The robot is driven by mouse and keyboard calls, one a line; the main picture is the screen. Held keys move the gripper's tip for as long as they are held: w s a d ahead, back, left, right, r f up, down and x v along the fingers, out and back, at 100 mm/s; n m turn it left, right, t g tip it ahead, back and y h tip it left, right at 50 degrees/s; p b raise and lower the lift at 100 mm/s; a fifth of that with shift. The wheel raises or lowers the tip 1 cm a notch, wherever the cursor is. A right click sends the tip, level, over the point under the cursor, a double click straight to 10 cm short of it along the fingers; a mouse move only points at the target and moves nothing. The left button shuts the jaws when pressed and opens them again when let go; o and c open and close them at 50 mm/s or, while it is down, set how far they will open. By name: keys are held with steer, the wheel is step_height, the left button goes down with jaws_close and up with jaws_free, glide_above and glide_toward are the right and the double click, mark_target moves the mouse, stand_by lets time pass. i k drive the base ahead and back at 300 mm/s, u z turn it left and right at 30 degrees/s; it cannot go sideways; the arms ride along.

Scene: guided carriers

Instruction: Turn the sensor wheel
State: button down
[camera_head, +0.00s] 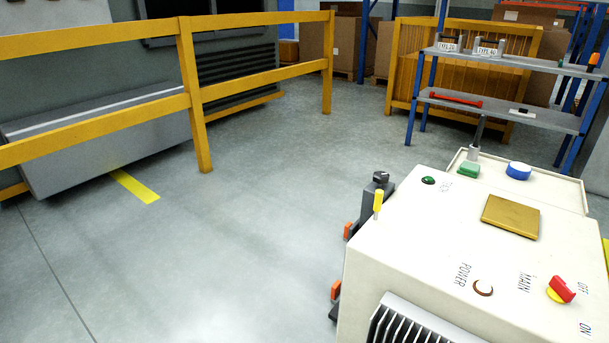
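A white guided carrier (420,240) fills the lower right of the head view. No part is clearly recognisable as the sensor wheel. A dark grey device (380,183) with a yellow upright piece (378,200) is at the carrier's left edge. A blue round knob or cap (518,170) sits on the far part of its top, beside a green block (469,169) with a grey rod above it. A red handle (562,289) on a yellow base sits near the OFF and ON labels. My gripper is not in view.
Orange-tipped dark parts (335,291) stick out from the carrier's left side. A yellow railing (187,90) runs along the left. A shelf rack (505,112) with blue posts holds small items behind the carrier. The grey floor (230,230) between railing and carrier is clear.

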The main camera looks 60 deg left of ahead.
mark_target(379, 177)
steer(key=u, duration=1.8)
